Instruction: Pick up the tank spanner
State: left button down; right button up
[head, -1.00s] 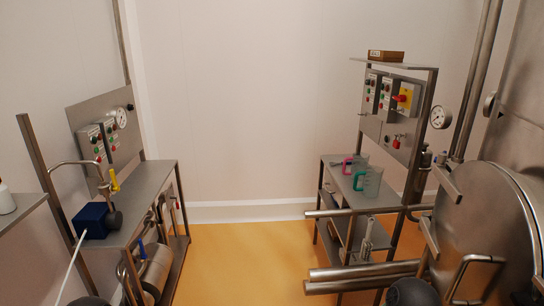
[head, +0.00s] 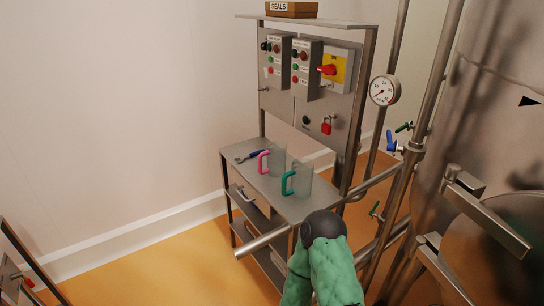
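A small tool with a dark blue grip and a grey metal end (head: 248,157) lies flat on the back left of the steel bench top (head: 240,148) in the head view. It looks like a spanner, but it is too small to be certain that it is the tank spanner. It lies left of a clear jug with a pink handle (head: 272,160), and nothing covers it.
A clear jug with a green handle (head: 300,182) stands at the bench's front right. A control panel (head: 290,75) rises behind, with a SEALS box (head: 292,9) on its top shelf. Pipes and a large steel tank (head: 490,110) crowd the right.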

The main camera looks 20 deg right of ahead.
aim_at(241, 159)
jog(key=i+z, duration=0.1)
jog(key=z, duration=0.6)
jog(key=i+j, duration=0.2)
jog(key=i, duration=0.1)
